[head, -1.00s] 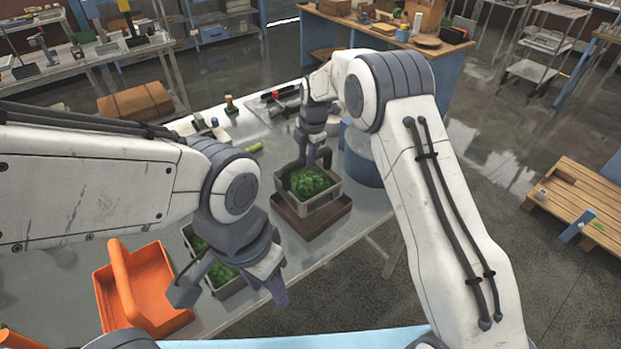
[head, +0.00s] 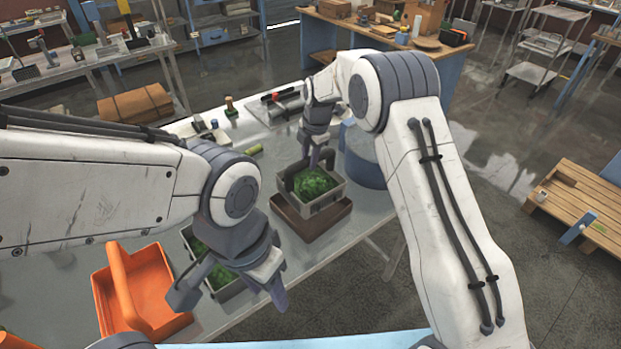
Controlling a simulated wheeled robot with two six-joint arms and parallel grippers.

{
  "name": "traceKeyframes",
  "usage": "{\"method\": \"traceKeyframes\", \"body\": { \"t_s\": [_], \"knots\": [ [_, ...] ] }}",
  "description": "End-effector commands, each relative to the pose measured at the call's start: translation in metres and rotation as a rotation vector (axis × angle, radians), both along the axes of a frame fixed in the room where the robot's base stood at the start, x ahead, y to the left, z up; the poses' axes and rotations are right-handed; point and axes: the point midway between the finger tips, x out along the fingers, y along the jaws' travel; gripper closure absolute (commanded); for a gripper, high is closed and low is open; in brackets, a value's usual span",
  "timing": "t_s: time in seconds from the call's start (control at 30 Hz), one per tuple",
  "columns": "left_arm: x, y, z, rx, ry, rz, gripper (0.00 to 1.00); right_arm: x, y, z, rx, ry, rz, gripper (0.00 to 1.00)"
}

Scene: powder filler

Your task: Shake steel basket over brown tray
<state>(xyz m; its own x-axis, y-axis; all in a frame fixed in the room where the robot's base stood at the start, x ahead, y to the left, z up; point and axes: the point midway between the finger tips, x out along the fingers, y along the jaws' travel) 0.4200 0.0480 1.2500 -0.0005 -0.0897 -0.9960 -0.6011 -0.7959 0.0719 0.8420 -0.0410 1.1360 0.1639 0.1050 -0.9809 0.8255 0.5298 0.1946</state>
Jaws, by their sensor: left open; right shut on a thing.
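The steel basket (head: 327,197) is a grey rectangular container holding green leafy stuff (head: 314,183). My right gripper (head: 313,162) is shut on the basket at its far side and holds it over the brown tray (head: 312,226). The tray lies on the grey table, and the basket hides its far part. I cannot tell how big the gap between them is. My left gripper (head: 228,295) is open and empty, above a second grey basket (head: 232,289) with green stuff, which it partly hides.
An orange carrier (head: 157,290) with a handle stands at the table's left front. A blue-grey round container (head: 362,160) stands right of the basket, partly behind my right arm.

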Motion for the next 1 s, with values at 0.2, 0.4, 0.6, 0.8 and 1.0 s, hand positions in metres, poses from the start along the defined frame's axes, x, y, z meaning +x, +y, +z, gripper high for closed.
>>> {"method": "traceKeyframes", "body": {
  "t_s": [0.2,0.4,0.6,0.8,1.0],
  "knots": [
    [0.000,0.000,0.000,0.000,0.000,0.000,0.50,0.001,0.000,0.002,0.001,-0.004,0.000,1.00],
    [0.000,0.000,0.003,0.000,0.000,0.000,0.50,0.001,0.016,0.003,0.001,-0.005,0.003,1.00],
    [0.000,0.000,0.007,0.000,0.000,0.000,0.50,0.001,0.042,0.003,0.002,-0.004,0.003,1.00],
    [0.000,0.000,0.004,0.000,0.000,0.000,0.50,0.001,0.035,0.001,0.002,-0.004,-0.002,1.00],
    [0.000,0.000,-0.003,0.000,0.000,0.000,0.50,0.002,0.007,0.001,0.002,-0.005,-0.005,1.00]
  ]
}}
